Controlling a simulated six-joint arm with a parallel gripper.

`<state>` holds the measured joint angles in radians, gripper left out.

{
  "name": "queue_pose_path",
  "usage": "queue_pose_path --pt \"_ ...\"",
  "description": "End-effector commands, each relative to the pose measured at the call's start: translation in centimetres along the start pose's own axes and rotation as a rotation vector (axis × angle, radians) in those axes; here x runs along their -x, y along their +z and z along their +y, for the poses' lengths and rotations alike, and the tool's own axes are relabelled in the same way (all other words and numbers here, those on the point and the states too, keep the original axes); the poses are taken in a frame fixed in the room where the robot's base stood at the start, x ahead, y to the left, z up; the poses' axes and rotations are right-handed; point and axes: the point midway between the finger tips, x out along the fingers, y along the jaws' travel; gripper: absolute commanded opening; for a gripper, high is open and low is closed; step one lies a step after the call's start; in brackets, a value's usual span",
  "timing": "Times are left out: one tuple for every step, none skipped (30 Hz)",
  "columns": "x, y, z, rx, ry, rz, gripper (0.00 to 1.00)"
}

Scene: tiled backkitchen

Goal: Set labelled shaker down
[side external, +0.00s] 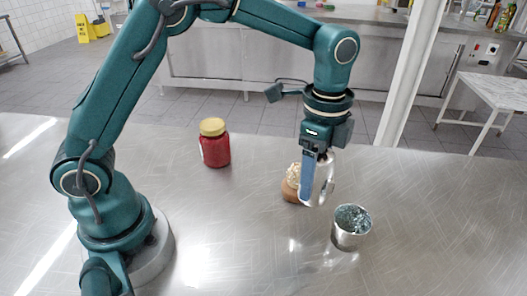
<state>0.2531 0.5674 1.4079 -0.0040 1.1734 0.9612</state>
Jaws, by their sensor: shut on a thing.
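My gripper (314,176) points down over the steel table, right of the picture's middle. It is shut on the labelled shaker (324,181), a pale, silvery piece that shows beside the blue finger and is partly hidden by it. The shaker looks roughly upright. Its label cannot be made out. Whether its base touches the table (250,240) or hangs just above it, I cannot tell from this view.
A brown pot with a pale, lumpy top (291,190) stands just behind and left of the shaker, partly hidden. A metal cup with grey-blue contents (350,240) stands in front to the right. A red jar with a gold lid (215,150) stands farther left. The table's right side is clear.

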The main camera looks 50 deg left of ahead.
Motion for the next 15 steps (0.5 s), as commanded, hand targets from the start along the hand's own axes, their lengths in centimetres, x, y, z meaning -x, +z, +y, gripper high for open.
queue_pose_path --pt "-0.9 0.1 0.1 0.001 0.004 -0.003 0.03" --pt "-1.4 0.1 0.1 0.002 0.004 -0.002 0.03" --pt "-1.8 0.1 0.0 0.002 0.003 -0.002 0.03" --pt "-2.1 0.1 0.0 0.002 0.002 -0.001 0.03" --pt "-2.3 0.1 0.0 0.002 0.002 -0.002 0.03" --pt "-2.6 0.1 0.0 0.003 0.002 -0.001 0.03" --pt "-2.9 0.1 0.0 0.003 0.001 -0.001 0.03" --pt "-3.3 0.1 0.0 0.003 0.002 -0.002 0.03" --pt "-3.9 0.1 0.0 0.003 0.003 -0.002 0.03" --pt "-4.3 0.1 0.0 0.003 0.004 -0.003 0.03" --pt "-4.8 0.1 0.0 0.003 0.003 -0.002 0.03" --pt "-5.3 0.1 0.0 0.003 0.003 -0.002 0.03" --pt "-5.7 0.1 0.0 0.003 0.004 -0.003 0.03" --pt "-5.9 0.1 0.0 0.004 0.002 -0.001 0.03" --pt "-6.1 0.1 -0.1 0.004 0.001 -0.001 0.03"
